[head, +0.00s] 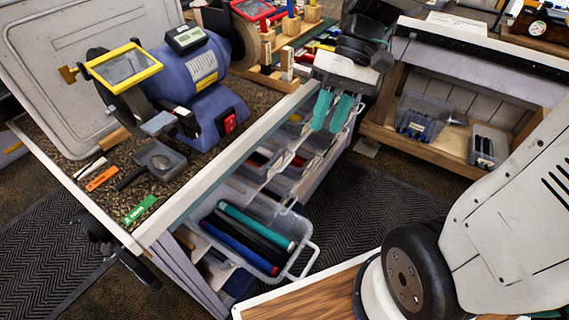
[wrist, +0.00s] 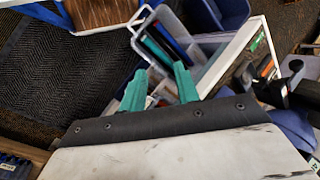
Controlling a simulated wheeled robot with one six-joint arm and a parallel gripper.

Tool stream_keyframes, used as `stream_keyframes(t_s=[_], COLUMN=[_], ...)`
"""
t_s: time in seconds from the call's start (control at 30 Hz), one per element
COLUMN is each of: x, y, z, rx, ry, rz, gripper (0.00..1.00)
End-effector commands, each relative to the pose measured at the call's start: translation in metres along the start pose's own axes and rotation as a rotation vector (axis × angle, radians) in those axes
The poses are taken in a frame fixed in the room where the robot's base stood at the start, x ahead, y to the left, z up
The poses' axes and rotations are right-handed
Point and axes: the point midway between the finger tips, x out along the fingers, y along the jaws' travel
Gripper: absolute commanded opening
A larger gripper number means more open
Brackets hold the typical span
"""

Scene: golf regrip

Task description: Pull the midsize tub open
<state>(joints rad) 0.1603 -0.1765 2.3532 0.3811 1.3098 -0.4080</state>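A row of clear plastic tubs sits under the workbench. The nearest, largest tub (head: 297,232) sticks out with its loop handle towards the aisle; teal, black, blue and red grips lie in it. It also shows in the wrist view (wrist: 195,40). Behind it are smaller clear tubs (head: 287,183) with handles, partly hidden by the bench edge; I cannot tell for sure which is the midsize one. My gripper (head: 327,130) has two teal fingers pointing down, apart and empty, above the far end of the row. In the wrist view its fingertips (wrist: 158,72) stand apart over the tubs.
The workbench (head: 225,165) carries a blue grinder (head: 195,80) and small tools. A wooden shelf (head: 450,150) with bins stands at the right back. A wood-topped surface (head: 310,292) is at the front. Dark carpet (head: 370,195) lies free beside the tubs.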

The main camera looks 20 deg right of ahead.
Motion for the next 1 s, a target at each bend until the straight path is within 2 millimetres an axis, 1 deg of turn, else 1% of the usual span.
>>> stream_keyframes(t_s=[0.03, 0.17, 0.2, 0.27, 0.4, 0.47, 0.5, 0.57, 0.6, 0.7, 0.8, 0.9, 1.0], x=[0.006, 0.022, 0.027, 0.036, 0.063, 0.076, 0.085, 0.101, 0.112, 0.14, 0.167, 0.189, 0.203], y=[0.006, 0.02, 0.025, 0.035, 0.062, 0.076, 0.087, 0.102, 0.114, 0.141, 0.165, 0.184, 0.196], z=[-0.017, -0.057, -0.07, -0.088, -0.13, -0.147, -0.158, -0.173, -0.182, -0.203, -0.217, -0.226, -0.231], rx=[0.007, 0.002, 0.001, 0.002, 0.011, 0.018, 0.024, 0.034, 0.043, 0.065, 0.088, 0.108, 0.119], ry=[-0.028, -0.063, -0.068, -0.069, -0.048, -0.028, -0.011, 0.017, 0.041, 0.105, 0.17, 0.225, 0.264], rz=[-0.06, -0.223, -0.273, -0.35, -0.525, -0.597, -0.644, -0.713, -0.758, -0.856, -0.933, -0.984, -1.014], gripper=[0.31, 0.31, 0.31, 0.31, 0.31, 0.31, 0.31, 0.31, 0.31, 0.31, 0.31, 0.31, 0.31])
